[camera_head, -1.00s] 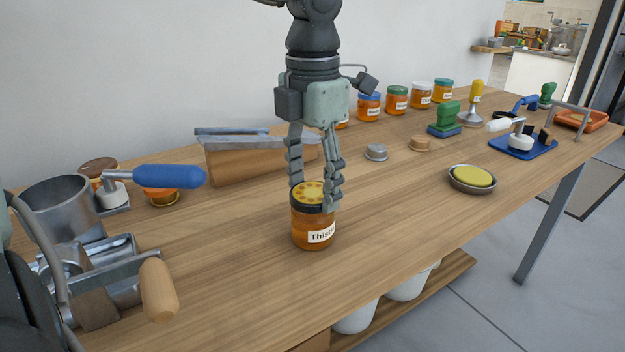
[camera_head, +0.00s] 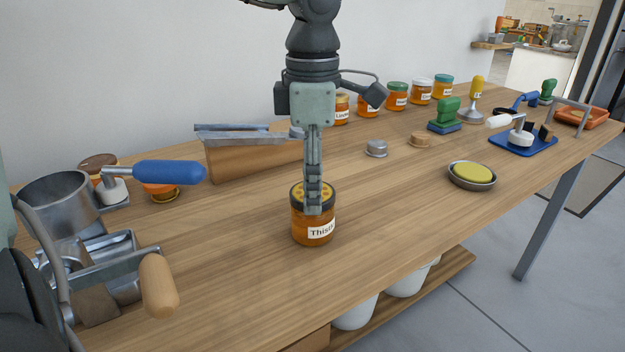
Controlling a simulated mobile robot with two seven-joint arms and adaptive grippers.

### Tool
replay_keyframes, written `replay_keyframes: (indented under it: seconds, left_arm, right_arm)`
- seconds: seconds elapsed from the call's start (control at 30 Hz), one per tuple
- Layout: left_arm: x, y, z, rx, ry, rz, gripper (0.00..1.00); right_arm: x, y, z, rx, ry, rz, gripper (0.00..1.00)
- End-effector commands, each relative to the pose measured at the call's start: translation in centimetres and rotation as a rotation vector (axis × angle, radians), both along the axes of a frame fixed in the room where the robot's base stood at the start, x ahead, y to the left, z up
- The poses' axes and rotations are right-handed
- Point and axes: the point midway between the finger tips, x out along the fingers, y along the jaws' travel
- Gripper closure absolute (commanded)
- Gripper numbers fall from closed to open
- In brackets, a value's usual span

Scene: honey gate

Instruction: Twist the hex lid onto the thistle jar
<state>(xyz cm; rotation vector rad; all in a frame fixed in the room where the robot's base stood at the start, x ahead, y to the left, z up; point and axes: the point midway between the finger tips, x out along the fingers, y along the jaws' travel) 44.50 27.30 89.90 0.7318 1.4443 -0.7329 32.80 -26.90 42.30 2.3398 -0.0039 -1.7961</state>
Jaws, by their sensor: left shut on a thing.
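The thistle jar (camera_head: 314,233) stands upright on the wooden bench, filled with amber honey and bearing a white label that reads "Thistl…". The hex lid (camera_head: 299,196), dark-rimmed with a yellow patterned top, sits on the jar's mouth. My left gripper (camera_head: 313,203) comes straight down from above and is shut on the lid. Its fingers are seen edge-on, one in front of the other, and cover the middle of the lid. Whether the lid is seated tight cannot be told. My right gripper is not in view.
A metal device with a wooden handle (camera_head: 158,287) and a blue-handled tool (camera_head: 169,172) stand at left. A wooden holder (camera_head: 255,158) is behind. Several lidded jars line the back. A dish with a yellow pad (camera_head: 471,174) is at right. Bench around the jar is clear.

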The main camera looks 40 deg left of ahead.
Motion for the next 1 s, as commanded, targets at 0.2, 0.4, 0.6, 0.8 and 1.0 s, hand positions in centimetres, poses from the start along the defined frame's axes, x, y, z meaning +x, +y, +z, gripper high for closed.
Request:
replay_keyframes:
  seconds: [0.2, 0.4, 0.6, 0.8, 1.0]
  left_arm:
    - [0.0, -0.04, -0.01, -0.002, -0.001, -0.481, 0.72]
    - [-0.02, -0.03, -0.02, -0.002, -0.002, -0.904, 0.72]
    - [-0.01, -0.01, 0.03, 0.0, -0.001, -0.977, 0.25]
    - [-0.01, -0.01, 0.01, 0.0, -0.001, -0.975, 0.18]
    - [-0.01, -0.01, 0.01, 0.0, -0.001, -0.974, 0.04]
  right_arm:
    - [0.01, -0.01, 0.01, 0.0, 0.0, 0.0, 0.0]
    - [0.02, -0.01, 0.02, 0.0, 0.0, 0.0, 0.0]
    - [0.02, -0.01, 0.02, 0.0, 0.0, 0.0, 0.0]
    - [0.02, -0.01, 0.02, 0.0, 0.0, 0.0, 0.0]
    - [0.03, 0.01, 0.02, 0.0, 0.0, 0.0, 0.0]
